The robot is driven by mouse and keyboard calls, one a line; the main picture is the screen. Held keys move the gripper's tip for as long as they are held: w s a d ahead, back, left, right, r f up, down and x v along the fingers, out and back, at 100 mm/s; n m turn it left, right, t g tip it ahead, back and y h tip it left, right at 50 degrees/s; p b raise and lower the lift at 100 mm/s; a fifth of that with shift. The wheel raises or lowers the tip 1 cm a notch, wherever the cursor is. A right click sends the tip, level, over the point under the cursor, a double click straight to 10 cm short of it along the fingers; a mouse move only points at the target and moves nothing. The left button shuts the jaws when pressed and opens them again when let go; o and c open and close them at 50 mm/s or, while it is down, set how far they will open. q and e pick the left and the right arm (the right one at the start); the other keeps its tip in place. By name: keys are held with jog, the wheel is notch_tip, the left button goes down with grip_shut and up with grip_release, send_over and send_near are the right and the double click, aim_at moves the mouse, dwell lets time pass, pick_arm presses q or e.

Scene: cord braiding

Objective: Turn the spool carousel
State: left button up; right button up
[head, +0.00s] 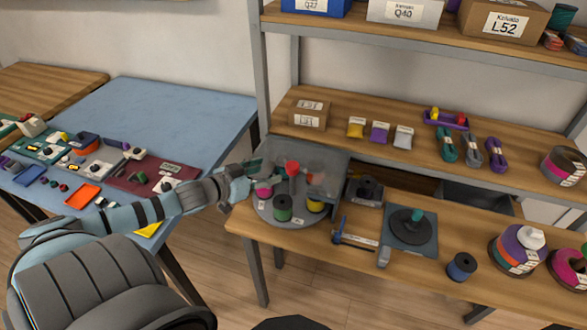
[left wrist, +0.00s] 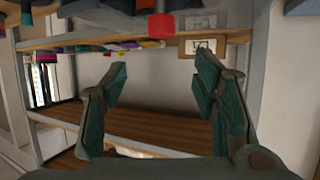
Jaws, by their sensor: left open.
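The spool carousel (head: 300,220) is a round grey plate at the left end of the wooden bench in the head view. It carries a magenta spool (head: 263,194), a green spool (head: 283,208) and a yellow spool (head: 316,207). A red knob (head: 293,167) stands up at its middle. My left gripper (head: 252,168) is at the carousel's left rear, left of the red knob. In the left wrist view its jaws (left wrist: 161,72) are spread and empty, with a red part (left wrist: 162,27) above and beyond the fingertips. My right gripper is not in view.
A translucent grey panel (head: 328,172) stands behind the carousel, beside the gripper. A dark spool stand (head: 367,190) and a grey turntable (head: 408,240) sit to the right. Shelves (head: 350,148) rise behind. A blue table (head: 160,110) with small parts lies left.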

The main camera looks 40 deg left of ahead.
pick_arm(q)
jog(key=b, duration=0.7)
send_near(292, 165)
jog(key=shift+w+f, duration=1)
jog(key=shift+f, duration=0.05)
jog(key=b+x, duration=0.1)
jog(key=x, duration=0.3)
jog(key=r+b+x, duration=0.1)
jog(key=x, duration=0.2)
jog(key=shift+w+d+b, duration=0.1)
jog(key=shift+w+b, duration=0.1)
jog(key=shift+b, duration=0.15)
jog(key=shift+w, duration=0.35)
grip_shut()
jog(key=shift+f, duration=0.1)
